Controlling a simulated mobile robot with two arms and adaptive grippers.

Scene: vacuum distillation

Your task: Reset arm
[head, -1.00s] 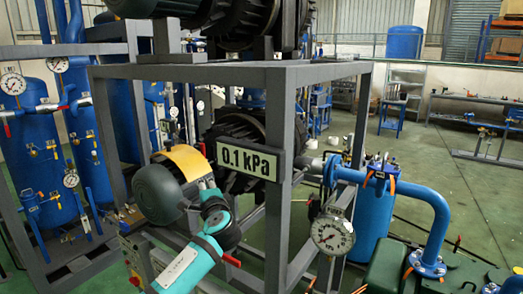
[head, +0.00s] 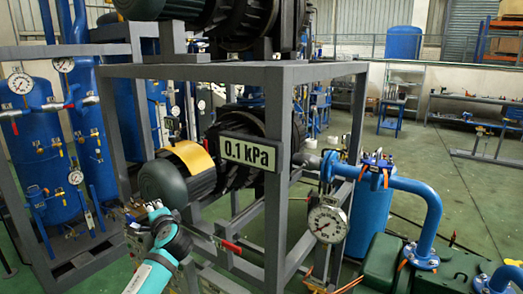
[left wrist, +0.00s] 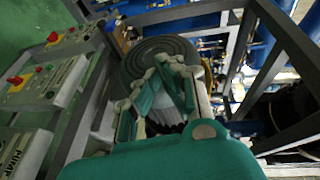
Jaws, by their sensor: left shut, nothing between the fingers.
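My left arm, teal and black, comes in from the bottom left of the head view. Its gripper (head: 156,210) is in front of the dark green motor end of the pump (head: 165,182). The left wrist view shows the gripper's teal and pale fingers (left wrist: 172,80) shut with nothing held, over the motor's ribbed round end (left wrist: 150,62). I cannot tell whether they touch it. My right gripper is in neither view.
A grey frame (head: 272,170) with a "0.1 kPa" sign (head: 248,153) stands close to the arm. A red-handled valve (head: 231,247) sticks out to the arm's right. A gauge (head: 327,223) and blue pipe (head: 425,200) are further right. Control boxes (left wrist: 45,82) show in the left wrist view.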

